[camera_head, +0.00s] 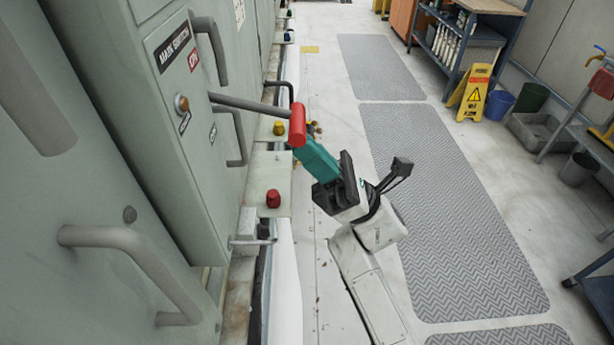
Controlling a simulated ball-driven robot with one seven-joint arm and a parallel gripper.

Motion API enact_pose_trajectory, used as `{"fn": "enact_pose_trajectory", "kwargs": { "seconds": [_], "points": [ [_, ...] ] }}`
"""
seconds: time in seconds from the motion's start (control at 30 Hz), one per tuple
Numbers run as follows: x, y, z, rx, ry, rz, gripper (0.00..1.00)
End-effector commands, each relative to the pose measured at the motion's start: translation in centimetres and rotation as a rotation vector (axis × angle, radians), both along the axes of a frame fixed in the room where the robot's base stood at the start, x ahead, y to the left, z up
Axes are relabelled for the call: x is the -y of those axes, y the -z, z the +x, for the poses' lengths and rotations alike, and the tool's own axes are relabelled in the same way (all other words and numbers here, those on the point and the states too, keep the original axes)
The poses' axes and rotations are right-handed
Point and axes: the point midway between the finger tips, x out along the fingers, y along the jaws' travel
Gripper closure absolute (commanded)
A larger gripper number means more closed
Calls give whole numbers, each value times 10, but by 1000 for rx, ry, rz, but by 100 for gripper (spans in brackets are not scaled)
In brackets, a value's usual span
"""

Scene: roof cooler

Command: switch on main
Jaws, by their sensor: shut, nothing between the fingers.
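The main switch is a grey box (165,120) on the cabinet wall at the left, with a "MAIN SWITCH" plate and a red "ON" label (193,60) near its top. Its grey lever (245,104) sticks out to the right, roughly level, and ends in a red grip (297,125). My gripper (311,130), teal at its front, is shut and empty right beside the red grip, on its right and lower side. Part of its front is hidden behind the grip, and I cannot tell whether they touch.
Bent handles (135,262) stick out from the cabinets. A red knob (273,198) and a yellow knob (279,128) stand on a low ledge. Grey mats (450,220) cover the open floor to the right. A yellow floor sign (474,95), buckets and a workbench stand farther right.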

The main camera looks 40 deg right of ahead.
Motion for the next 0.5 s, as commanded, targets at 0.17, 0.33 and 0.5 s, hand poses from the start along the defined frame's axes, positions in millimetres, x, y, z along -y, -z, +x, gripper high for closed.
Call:
{"fn": "enact_pose_trajectory", "kwargs": {
  "seconds": [0.17,0.33,0.5],
  "points": [
    [10,-39,-3,-86,7,-143,100],
    [14,-68,-6,-175,5,-279,100],
    [15,-94,-7,-261,2,-404,100]
  ]
}}
